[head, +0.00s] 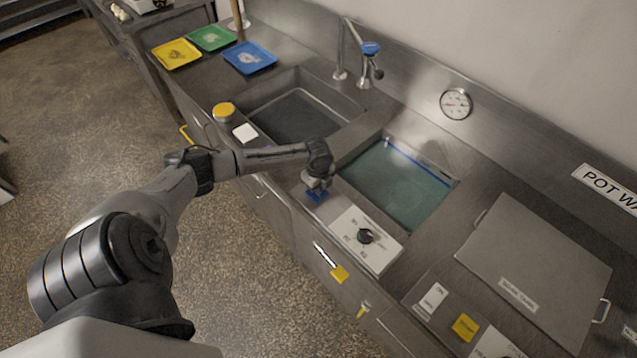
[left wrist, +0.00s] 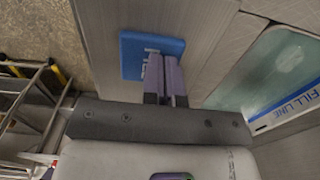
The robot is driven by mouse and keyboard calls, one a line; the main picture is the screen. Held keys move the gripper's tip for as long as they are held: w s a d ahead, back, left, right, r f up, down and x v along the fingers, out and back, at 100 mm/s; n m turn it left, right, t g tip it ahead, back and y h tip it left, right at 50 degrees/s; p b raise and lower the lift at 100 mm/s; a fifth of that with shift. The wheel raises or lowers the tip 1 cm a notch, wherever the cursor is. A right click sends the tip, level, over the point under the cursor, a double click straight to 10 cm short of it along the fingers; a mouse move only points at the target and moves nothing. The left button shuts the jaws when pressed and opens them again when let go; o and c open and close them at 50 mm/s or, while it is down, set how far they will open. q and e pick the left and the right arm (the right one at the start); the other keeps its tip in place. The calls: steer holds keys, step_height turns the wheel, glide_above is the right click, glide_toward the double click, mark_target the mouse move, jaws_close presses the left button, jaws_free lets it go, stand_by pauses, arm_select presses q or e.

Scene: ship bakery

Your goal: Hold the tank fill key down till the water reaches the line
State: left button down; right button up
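The tank fill key is a blue square (head: 316,196) on the counter's front strip, left of the white dial panel. My left gripper (head: 318,186) points down over it. In the left wrist view the purple-grey fingers (left wrist: 165,58) are together and empty, their tips at the blue key (left wrist: 138,56), partly covering its lettering. Contact seems likely, but I cannot tell how far the key is pressed. The tank (head: 447,190) holds greenish water (head: 395,185). A blue fill line (head: 405,153) runs along its back wall; its label (left wrist: 285,108) shows in the wrist view. The water surface appears below the line.
A white panel with a black dial (head: 365,236) lies right of the key. An empty-looking sink (head: 300,115), a tap (head: 365,70) and a round gauge (head: 456,104) are behind. Coloured trays (head: 250,58) stand far left. A steel lid (head: 540,265) covers the right counter.

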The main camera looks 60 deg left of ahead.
arm_select(q)
steer(key=shift+s+d+f, duration=0.2)
steer(key=shift+s+f, duration=0.3)
steer(key=shift+f, duration=0.25)
steer(key=r+p, duration=0.6)
steer(key=shift+w+a+r, duration=0.15)
steer(key=shift+w, duration=0.2)
step_height(320, 180, up, 9)
steer(key=b, duration=0.1)
steer(key=shift+w+r, duration=0.15)
